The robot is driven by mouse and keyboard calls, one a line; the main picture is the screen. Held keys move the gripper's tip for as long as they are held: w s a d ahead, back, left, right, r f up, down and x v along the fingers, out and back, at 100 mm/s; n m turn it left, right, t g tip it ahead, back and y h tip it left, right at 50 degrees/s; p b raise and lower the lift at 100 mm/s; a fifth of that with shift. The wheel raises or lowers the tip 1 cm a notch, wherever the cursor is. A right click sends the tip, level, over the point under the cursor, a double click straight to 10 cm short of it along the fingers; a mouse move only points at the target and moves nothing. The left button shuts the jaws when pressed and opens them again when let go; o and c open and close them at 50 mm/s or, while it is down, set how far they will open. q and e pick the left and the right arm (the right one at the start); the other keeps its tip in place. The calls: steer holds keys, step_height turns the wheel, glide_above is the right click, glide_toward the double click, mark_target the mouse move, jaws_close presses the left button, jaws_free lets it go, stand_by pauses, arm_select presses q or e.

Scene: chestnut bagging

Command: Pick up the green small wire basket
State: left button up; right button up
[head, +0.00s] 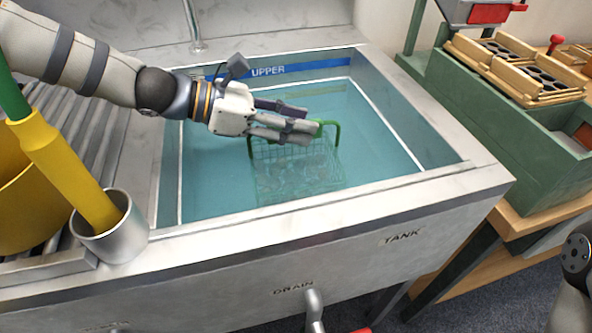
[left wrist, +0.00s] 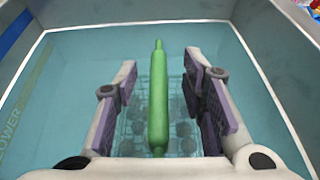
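The green small wire basket (head: 300,172) stands in the water of the sink tank, with several dark round things in it seen dimly through the water. Its green handle (left wrist: 159,100) rises above the wire body. My left gripper (head: 298,120) is over the basket at handle height. In the left wrist view the left gripper (left wrist: 165,95) is open, its two fingers on either side of the handle bar, with gaps on both sides. In the head view the fingers hide part of the handle. Of my right arm only a part shows at the lower right edge; its gripper is out of view.
The metal tank rim (head: 340,205) surrounds the basket. A faucet (head: 195,30) stands behind. A metal cup (head: 110,232) with a yellow-handled tool stands at left, beside a yellow container (head: 25,205). A green machine (head: 500,120) stands right. Water around the basket is clear.

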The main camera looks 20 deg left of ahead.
arm_select(q)
steer(key=shift+x, duration=0.85)
steer(key=shift+a, duration=0.15)
steer(key=shift+c, duration=0.4)
jaws_close()
steer(key=shift+r, duration=0.1)
